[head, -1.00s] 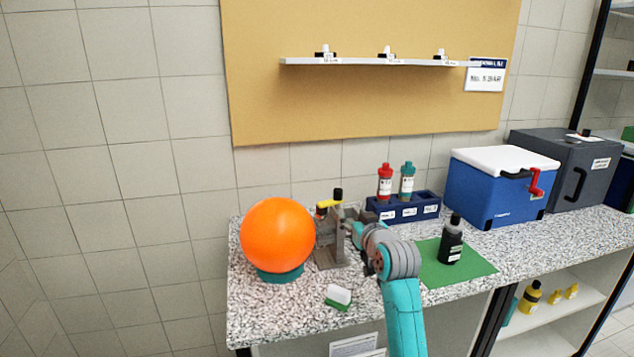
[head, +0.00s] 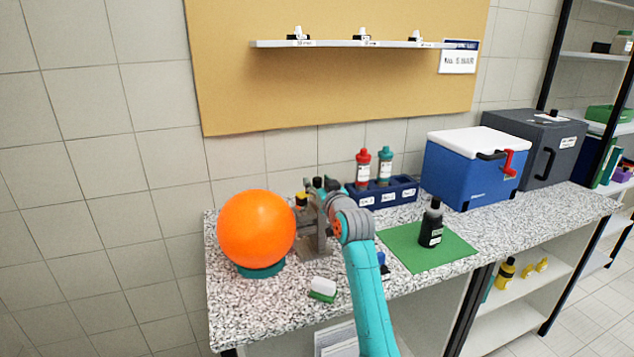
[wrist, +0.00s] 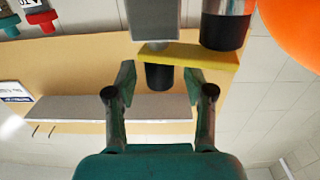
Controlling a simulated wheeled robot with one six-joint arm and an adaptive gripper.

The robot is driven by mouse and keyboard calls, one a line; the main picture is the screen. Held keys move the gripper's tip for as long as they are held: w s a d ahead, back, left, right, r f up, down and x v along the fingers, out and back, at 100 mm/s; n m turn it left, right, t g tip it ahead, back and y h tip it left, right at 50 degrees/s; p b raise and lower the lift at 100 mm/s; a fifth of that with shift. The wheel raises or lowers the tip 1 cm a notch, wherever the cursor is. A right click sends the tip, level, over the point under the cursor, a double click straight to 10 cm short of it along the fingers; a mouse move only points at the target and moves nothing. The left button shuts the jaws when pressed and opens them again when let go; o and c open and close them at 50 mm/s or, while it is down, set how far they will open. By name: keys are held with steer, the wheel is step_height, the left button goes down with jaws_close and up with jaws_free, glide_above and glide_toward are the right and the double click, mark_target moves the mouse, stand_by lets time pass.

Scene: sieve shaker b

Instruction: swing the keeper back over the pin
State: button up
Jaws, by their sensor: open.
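The keeper is a flat yellow bar (wrist: 190,56) with a black knob (wrist: 159,77), seen close in the wrist view. It lies across the end of a grey post (wrist: 155,20). Its free end reaches beside a metal cylinder with a black end (wrist: 226,25), which looks like the pin; I cannot tell whether they touch. My gripper (wrist: 160,82) is open, one finger on each side of the knob, with gaps showing.
A large orange ball (head: 256,227) on a teal base stands close left of the stand. A blue rack (head: 392,195) with red and teal bottles is behind right. A black bottle (head: 431,225) stands on a green mat (head: 400,250). A green-and-white block (head: 322,289) lies in front.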

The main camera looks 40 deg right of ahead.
steer(key=shift+w+d, duration=0.15)
steer(key=shift+w, duration=0.35)
jaws_close()
steer(key=shift+m+h, duration=0.4)
steer(key=shift+h, duration=0.2)
steer(key=shift+m+g+h, duration=0.9)
steer(key=shift+m+h, duration=0.1)
steer(key=shift+h, duration=0.4)
